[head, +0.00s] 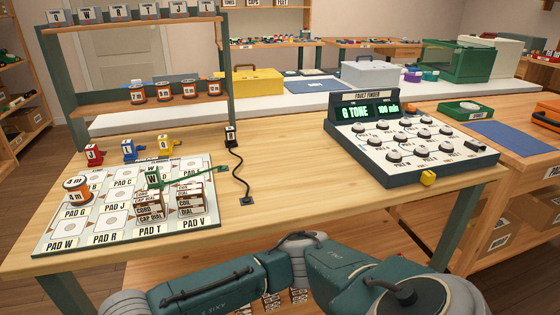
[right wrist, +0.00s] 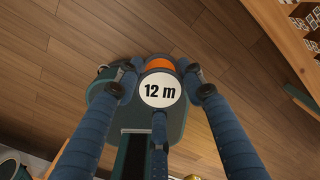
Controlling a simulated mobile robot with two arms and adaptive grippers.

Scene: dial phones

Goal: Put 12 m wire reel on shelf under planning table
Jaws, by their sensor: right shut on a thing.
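The 12 m wire reel (right wrist: 160,90), orange with a round white label, shows in the right wrist view. My right gripper (right wrist: 160,78) is shut on it, with fingers at both sides, above the wooden floor. The reel and this gripper do not show in the head view. The planning table (head: 290,165) is in the head view, a light wood top with a pad board on it. The space under it is mostly hidden by the tabletop and my arms; some wood and small labelled boxes (head: 272,301) show there. My left gripper is out of view.
The pad board (head: 115,225) holds an orange reel (head: 77,190) and labelled boxes. Several orange reels stand on the rack shelf (head: 120,108). The Fault Finder console (head: 410,140) stands at the table's right. Shelving edges (right wrist: 296,58) show at the right wrist view's upper right.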

